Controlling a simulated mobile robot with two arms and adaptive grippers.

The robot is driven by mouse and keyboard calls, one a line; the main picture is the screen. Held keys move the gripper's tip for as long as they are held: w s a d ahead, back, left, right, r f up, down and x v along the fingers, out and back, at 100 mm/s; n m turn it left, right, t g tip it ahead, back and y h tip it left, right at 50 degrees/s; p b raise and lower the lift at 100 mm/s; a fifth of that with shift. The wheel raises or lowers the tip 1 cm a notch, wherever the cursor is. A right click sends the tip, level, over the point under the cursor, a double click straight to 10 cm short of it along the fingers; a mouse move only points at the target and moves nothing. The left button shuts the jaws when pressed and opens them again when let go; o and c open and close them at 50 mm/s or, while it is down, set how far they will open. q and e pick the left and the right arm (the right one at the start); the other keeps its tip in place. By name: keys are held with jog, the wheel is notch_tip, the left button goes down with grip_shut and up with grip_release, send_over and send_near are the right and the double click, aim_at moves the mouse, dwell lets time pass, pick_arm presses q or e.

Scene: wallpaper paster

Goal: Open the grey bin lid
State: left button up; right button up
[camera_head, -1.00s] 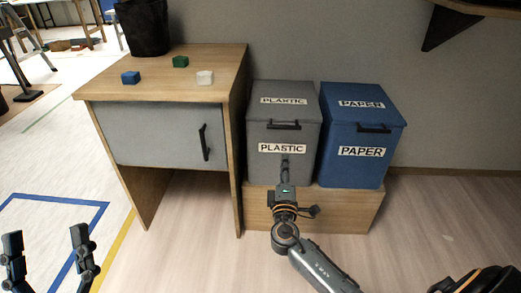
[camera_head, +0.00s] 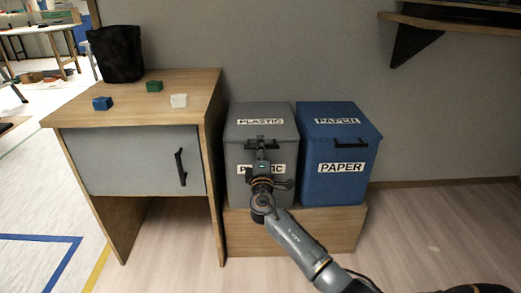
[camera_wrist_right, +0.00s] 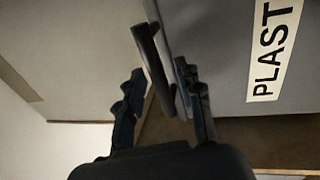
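The grey bin (camera_head: 240,188) stands left of the blue bin, with white PLASTIC labels on its lid and front. Its grey lid (camera_head: 282,132) is closed. A dark bar handle (camera_head: 250,149) sits at the lid's front edge. My right gripper (camera_head: 262,154) is at this handle and covers part of the front label. In the right wrist view the handle (camera_wrist_right: 152,55) lies between the two parted fingers of the right gripper (camera_wrist_right: 160,78). The fingers look open around it, and I cannot tell whether either touches it. My left gripper is out of view.
The blue PAPER bin (camera_head: 338,185) stands close on the right. Both bins rest on a low wooden plinth (camera_head: 330,228). A wooden cabinet (camera_head: 130,108) with small blocks and a black container (camera_head: 117,54) stands left. A wall shelf (camera_head: 450,24) hangs upper right.

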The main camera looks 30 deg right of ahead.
jog(key=shift+w+d, duration=0.1)
jog(key=shift+w, duration=0.1)
grip_shut()
dwell(0.3)
